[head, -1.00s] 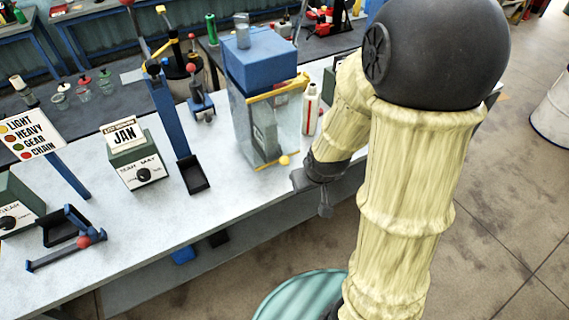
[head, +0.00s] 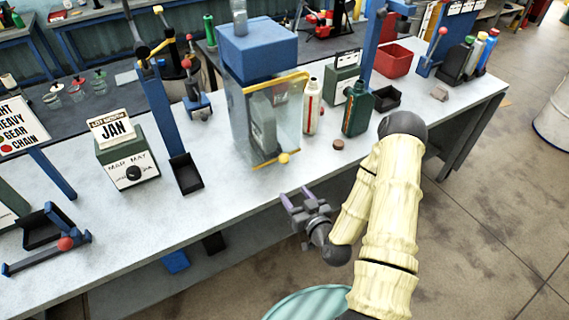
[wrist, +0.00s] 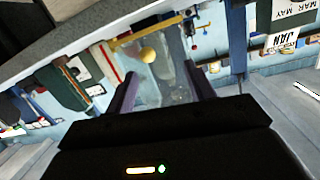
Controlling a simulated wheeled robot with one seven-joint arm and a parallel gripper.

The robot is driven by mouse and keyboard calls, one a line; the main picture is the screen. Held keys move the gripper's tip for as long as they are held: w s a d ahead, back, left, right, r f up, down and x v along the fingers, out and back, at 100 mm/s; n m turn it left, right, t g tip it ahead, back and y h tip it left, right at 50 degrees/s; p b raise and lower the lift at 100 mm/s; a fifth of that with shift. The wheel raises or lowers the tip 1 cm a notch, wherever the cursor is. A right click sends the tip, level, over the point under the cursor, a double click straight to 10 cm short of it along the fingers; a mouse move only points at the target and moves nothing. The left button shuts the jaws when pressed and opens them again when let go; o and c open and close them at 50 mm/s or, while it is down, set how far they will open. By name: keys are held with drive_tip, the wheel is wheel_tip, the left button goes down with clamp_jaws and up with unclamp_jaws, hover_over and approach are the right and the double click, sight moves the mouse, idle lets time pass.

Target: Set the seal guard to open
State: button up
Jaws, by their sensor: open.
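The seal guard (head: 240,125) is a clear panel with a yellow frame at the front of the blue-topped machine (head: 258,52). A yellow ball knob (head: 284,158) sits at its lower right corner. The panel covers the green-grey unit inside. In the wrist view the knob (wrist: 148,55) shows ahead, between the fingers and beyond them. My gripper (head: 289,196) is open and empty at the front edge of the bench, below the knob and apart from it. Its fingers also show in the wrist view (wrist: 160,88).
A white bottle (head: 312,108) and a green bottle (head: 357,110) stand right of the guard, with a brown cap (head: 338,144) near them. A blue post with a black tray (head: 187,178) stands to the left. The bench (head: 225,190) is clear in front of the machine.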

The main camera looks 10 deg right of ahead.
drive_tip(key=shift+s+d+f+m+t+h, duration=0.1)
drive_tip(key=shift+s+d+m+t+h, duration=0.15)
drive_tip(key=shift+d+m+t+h, duration=0.25)
drive_tip(key=shift+s+d+f+m+t+h, duration=0.1)
drive_tip(key=shift+s+d+m+t+h, duration=0.15)
drive_tip(key=shift+d+m+t+h, duration=0.25)
drive_tip(key=shift+w+b, duration=0.1)
drive_tip(key=shift+b, duration=0.2)
drive_tip(key=b, duration=1.3)
approach(286, 162)
drive_tip(key=w, duration=0.6)
drive_tip(key=w+a+p, duration=0.1)
drive_tip(key=w, duration=0.4)
drive_tip(key=shift+w+a, duration=0.15)
drive_tip(key=shift+w, duration=0.25)
